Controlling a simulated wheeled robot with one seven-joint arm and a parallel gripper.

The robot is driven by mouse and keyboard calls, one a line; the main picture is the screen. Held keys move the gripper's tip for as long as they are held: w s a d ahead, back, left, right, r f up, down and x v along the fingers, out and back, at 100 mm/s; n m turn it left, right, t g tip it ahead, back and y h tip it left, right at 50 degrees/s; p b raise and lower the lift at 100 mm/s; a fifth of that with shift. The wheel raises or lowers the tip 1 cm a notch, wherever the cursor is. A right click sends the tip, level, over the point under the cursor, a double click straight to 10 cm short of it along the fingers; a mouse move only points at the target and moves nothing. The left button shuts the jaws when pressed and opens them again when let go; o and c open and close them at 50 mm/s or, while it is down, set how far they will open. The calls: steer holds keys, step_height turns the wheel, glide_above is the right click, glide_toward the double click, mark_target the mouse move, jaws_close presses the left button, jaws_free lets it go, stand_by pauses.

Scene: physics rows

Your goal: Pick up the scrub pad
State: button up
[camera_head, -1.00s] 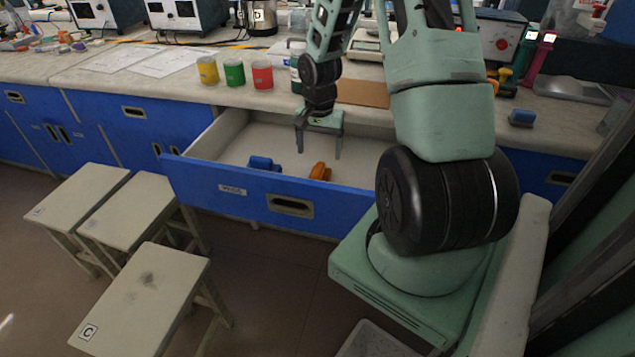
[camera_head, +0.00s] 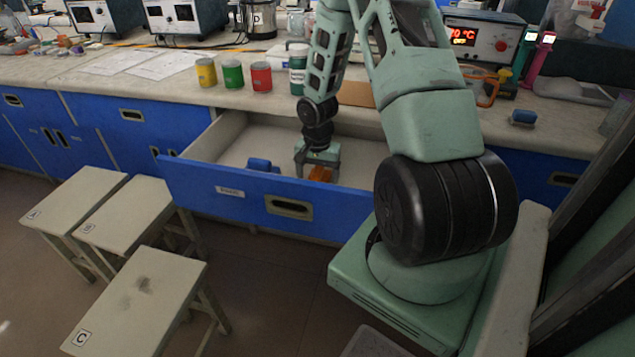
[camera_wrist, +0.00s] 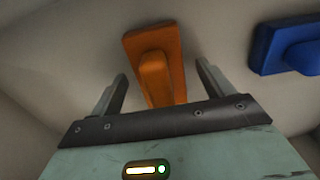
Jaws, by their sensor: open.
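An orange pad-like block with a raised grip (camera_head: 321,174), which looks like the scrub pad, lies in the open drawer (camera_head: 225,135). In the wrist view the orange pad (camera_wrist: 168,40) sits between and slightly beyond my fingertips. My gripper (camera_head: 318,167) is open and low in the drawer, with a finger on each side of the pad. The wrist view shows gaps between both fingers and the pad. In the head view the drawer front and my gripper hide part of the pad.
A blue pad-like block (camera_head: 260,164) lies left of the orange one in the drawer; it also shows in the wrist view (camera_wrist: 288,45). The drawer's blue front panel (camera_head: 225,192) stands close to my gripper. Cans (camera_head: 233,75) and a dark green jar (camera_head: 298,72) stand on the counter behind.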

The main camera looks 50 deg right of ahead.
mark_target(318, 170)
steer(key=c, duration=1.1)
steer(key=shift+r, duration=0.1)
steer(key=shift+c, duration=0.2)
step_height(318, 170, up, 10)
steer(key=shift+f+p, duration=0.1)
steer(key=shift+p, duration=0.85)
